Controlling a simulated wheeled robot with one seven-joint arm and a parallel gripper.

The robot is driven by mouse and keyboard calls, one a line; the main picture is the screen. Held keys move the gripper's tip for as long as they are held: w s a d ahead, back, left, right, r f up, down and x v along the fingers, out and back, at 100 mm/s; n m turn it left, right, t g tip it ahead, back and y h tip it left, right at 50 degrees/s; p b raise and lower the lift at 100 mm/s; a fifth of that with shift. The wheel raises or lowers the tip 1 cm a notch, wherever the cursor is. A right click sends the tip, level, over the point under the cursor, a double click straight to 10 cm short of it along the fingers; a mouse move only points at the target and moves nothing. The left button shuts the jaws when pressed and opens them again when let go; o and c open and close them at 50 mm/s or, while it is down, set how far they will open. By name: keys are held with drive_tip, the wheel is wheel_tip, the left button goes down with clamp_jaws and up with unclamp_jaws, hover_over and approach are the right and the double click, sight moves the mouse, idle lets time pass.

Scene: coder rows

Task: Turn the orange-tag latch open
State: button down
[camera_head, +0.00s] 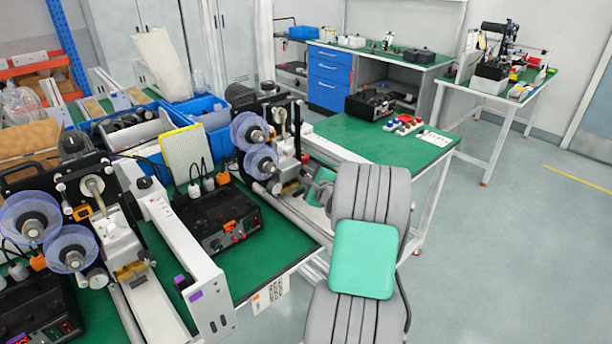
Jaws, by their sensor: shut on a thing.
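My gripper (304,178) is at the right side of the far coder (270,135), which carries two blue-violet reels. It is shut on a small part there. My grey arm with teal covers reaches to it from the lower right. The fingertips are small and partly hidden by the wrist, so the held part's shape and turn are unclear. I cannot make out a clear orange tag at the jaws. The near coder (120,240) at the left has an orange tag (82,212) beside its upper roller; my gripper is well away from it.
A black control box (215,215) with orange plugs stands between the coders on the green bench (285,232). Blue bins (205,108) sit behind. Another green table (375,148) with small coloured items lies beyond my arm. The floor at right is clear.

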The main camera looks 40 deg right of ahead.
drive_tip(key=shift+f+b, duration=0.15)
drive_tip(key=shift+b, duration=0.35)
drive_tip(key=n+b, duration=0.1)
drive_tip(key=b, duration=0.1)
drive_tip(key=f+n+b, duration=0.1)
drive_tip(key=b, duration=0.1)
drive_tip(key=shift+a+t+h+b, duration=0.1)
drive_tip(key=shift+t+h+b, duration=0.2)
drive_tip(key=shift+h, duration=0.1)
drive_tip(key=n+b, duration=0.1)
drive_tip(key=b, duration=0.2)
drive_tip(key=n+t+h+b, duration=0.1)
drive_tip(key=n+b, duration=0.1)
drive_tip(key=b, duration=0.2)
drive_tip(key=shift+f, duration=0.25)
drive_tip(key=n+t+b, duration=0.1)
drive_tip(key=n+b, duration=0.2)
drive_tip(key=b, duration=0.4)
drive_tip(key=shift+r, duration=0.1)
drive_tip(key=shift+r+n+t+b, duration=0.25)
drive_tip(key=shift+n+b, duration=0.35)
drive_tip(key=shift+b, duration=0.4)
drive_tip(key=c, duration=1.3)
unclamp_jaws()
drive_tip(key=shift+o, duration=0.2)
